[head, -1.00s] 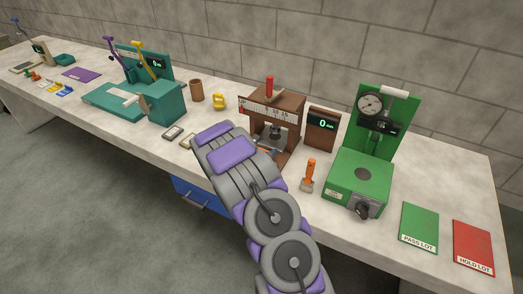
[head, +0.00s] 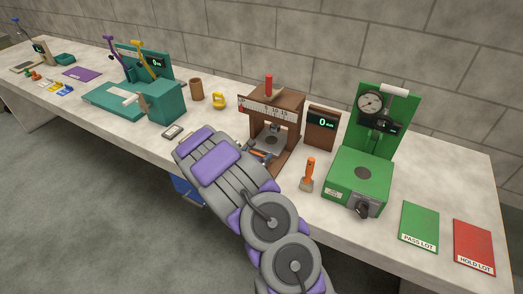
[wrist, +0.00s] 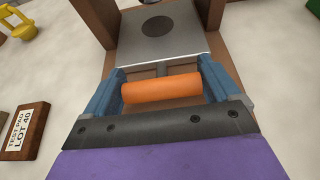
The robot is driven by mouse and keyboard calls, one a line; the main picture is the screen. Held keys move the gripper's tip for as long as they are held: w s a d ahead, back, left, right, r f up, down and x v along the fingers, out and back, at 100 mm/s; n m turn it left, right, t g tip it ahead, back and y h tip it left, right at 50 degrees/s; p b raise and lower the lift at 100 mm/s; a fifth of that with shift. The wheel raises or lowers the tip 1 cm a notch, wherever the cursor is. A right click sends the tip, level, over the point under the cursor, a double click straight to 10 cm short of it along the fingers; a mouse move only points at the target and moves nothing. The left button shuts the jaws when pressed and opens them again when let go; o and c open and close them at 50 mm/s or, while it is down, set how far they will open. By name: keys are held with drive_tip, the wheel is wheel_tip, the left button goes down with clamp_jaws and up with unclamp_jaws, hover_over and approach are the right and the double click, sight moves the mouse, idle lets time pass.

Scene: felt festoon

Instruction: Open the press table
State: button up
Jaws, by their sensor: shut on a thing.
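The brown press (head: 275,108) stands in the middle of the bench, with a red-topped handle (head: 269,82) and a white scale. Its press table, a grey plate (wrist: 140,47) with a dark round spot, sits low between the brown side posts. An orange handle (wrist: 162,91) is joined to the plate's front by a short stem. My gripper (wrist: 163,84) is shut on this handle, one blue finger at each end. In the head view my gripper (head: 257,152) is at the front of the press, partly hidden by my arm.
A green gauge stand (head: 360,178) and an orange-handled tool (head: 308,174) stand to the right. A brown display (head: 322,127) is beside the press. A yellow weight (head: 218,101) and a test pad (wrist: 22,130) lie left. Green (head: 420,227) and red (head: 473,246) mats lie far right.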

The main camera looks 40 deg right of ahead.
drive_tip(key=s+a, duration=0.1)
drive_tip(key=a, duration=0.1)
drive_tip(key=s+a, duration=0.1)
drive_tip(key=a, duration=0.2)
drive_tip(key=s+a, duration=0.1)
drive_tip(key=a, duration=0.2)
drive_tip(key=shift+s+a, duration=0.1)
drive_tip(key=shift+a, duration=0.1)
drive_tip(key=shift+d, duration=0.1)
drive_tip(key=o, duration=1.2)
drive_tip(key=shift+f, duration=0.1)
drive_tip(key=shift+p, duration=0.3)
drive_tip(key=p+v, duration=0.4)
drive_tip(key=v, duration=1.3)
drive_tip(key=shift+a, duration=0.25)
